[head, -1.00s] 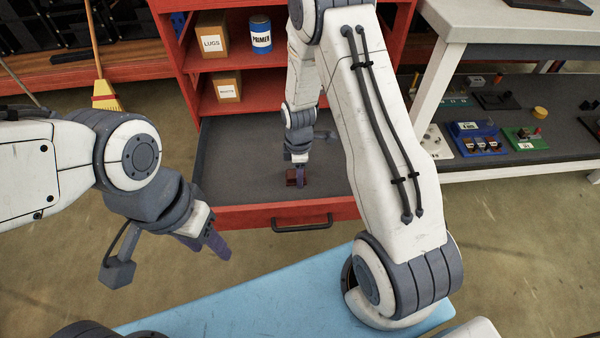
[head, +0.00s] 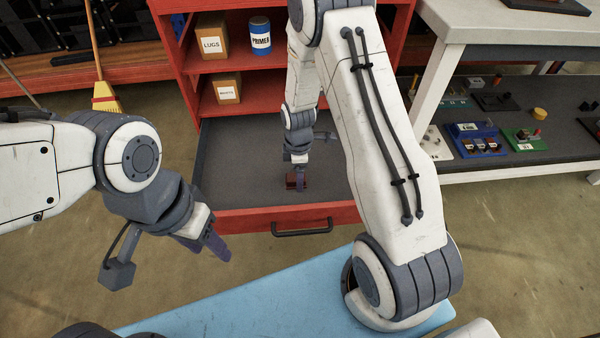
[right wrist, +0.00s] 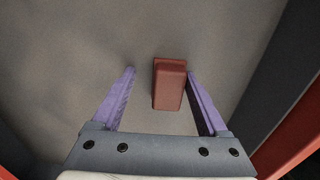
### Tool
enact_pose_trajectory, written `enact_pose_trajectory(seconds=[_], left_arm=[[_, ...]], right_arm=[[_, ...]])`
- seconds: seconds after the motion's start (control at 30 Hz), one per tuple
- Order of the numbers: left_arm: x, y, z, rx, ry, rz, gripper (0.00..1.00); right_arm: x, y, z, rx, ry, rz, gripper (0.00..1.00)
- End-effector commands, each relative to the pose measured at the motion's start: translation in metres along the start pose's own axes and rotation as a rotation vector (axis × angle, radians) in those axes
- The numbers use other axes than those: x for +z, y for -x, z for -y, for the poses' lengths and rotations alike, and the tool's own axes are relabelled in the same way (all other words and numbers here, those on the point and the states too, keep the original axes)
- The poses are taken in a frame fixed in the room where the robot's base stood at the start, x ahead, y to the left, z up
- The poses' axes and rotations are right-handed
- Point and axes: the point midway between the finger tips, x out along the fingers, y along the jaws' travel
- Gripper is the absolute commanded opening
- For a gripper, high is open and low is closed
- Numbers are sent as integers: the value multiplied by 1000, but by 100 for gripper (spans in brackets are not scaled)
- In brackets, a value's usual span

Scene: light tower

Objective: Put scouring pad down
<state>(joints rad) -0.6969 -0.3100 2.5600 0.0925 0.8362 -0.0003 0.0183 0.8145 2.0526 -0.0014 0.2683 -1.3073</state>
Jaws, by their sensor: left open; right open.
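The scouring pad (right wrist: 169,84) is a small dark red block. It lies on the grey floor of the open red drawer (head: 240,217). In the right wrist view it sits between the spread purple fingers of my right gripper (right wrist: 162,88), closer to the right finger, with a gap on the left. In the head view my right gripper (head: 298,183) reaches down into the drawer and partly hides the pad (head: 291,181). My left gripper (head: 212,243) is open and empty, out in front of the drawer's left end.
The red shelf unit above the drawer holds a LUGS box (head: 212,40), a PRIMER can (head: 260,36) and a smaller box (head: 227,88). A workbench (head: 500,28) with a lower shelf of small parts stands at the right. The drawer floor left of my right gripper is clear.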

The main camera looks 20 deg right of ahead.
Motion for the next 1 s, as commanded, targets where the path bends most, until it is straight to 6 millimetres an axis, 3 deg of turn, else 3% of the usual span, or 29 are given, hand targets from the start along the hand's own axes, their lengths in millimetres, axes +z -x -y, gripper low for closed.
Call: enact_pose_trajectory(seconds=[0.07,0.5,0.77,0.87,1.0], left_arm=[[0,0,0,0,0,0,50],[-2,42,-3,0,0,0,50],[-3,51,-4,0,0,0,50],[-3,52,-4,0,0,0,50],[-3,52,-4,0,0,0,50]], right_arm=[[-1,-5,6,-12,0,2,78],[1,93,2,-6,-3,1,78],[0,123,2,-7,-2,1,78],[-9,136,9,-4,-20,-1,78],[-47,180,45,7,-119,-16,78]])
